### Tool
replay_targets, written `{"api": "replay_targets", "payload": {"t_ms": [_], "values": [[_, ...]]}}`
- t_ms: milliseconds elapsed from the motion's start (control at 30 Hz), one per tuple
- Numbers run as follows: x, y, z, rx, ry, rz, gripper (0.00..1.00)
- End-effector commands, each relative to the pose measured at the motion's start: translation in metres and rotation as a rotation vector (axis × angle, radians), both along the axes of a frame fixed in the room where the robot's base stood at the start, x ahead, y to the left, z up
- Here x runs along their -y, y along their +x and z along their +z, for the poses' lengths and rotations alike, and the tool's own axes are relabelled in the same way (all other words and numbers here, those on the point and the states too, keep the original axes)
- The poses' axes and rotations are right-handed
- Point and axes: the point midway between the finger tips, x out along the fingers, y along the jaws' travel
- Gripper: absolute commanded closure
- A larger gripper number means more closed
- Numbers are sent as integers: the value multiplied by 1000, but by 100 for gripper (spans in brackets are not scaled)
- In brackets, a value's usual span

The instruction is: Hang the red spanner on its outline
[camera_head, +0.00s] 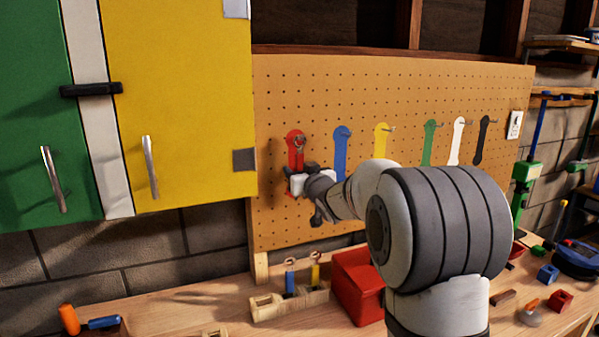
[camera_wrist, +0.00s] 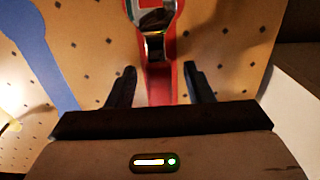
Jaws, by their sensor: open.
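The red spanner (camera_head: 299,146), with a shiny metal part, is at the red outline (camera_head: 291,137) on the pegboard, at its left end, by a hook. In the wrist view the spanner (camera_wrist: 153,45) lies over the red shape, with its metal end at the top. My gripper (camera_head: 299,172) is at the spanner's lower part, close to the board. In the wrist view my gripper's (camera_wrist: 160,84) two dark fingers stand apart, one on each side of the spanner, with gaps visible. The lower part of the spanner is hidden behind my gripper.
Blue (camera_head: 341,150), yellow (camera_head: 381,140), green, white and black outlines with hooks run rightward along the pegboard (camera_head: 330,90). A yellow cabinet (camera_head: 185,90) stands close on the left. Below, the workbench (camera_head: 200,310) holds a wooden tool holder (camera_head: 268,307) and a red bin (camera_head: 352,290).

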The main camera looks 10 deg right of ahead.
Motion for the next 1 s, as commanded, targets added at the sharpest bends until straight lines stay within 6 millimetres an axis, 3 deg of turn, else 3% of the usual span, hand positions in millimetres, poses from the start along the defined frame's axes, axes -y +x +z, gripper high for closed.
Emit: {"api": "replay_targets", "payload": {"t_ms": [400, 667, 867, 1000], "values": [[11, -56, -1, 2, -1, -1, 53], [16, -78, -2, -15, -4, -16, 53], [29, -113, -24, -174, -37, -133, 53], [38, -158, -56, -367, -67, -229, 53]]}}
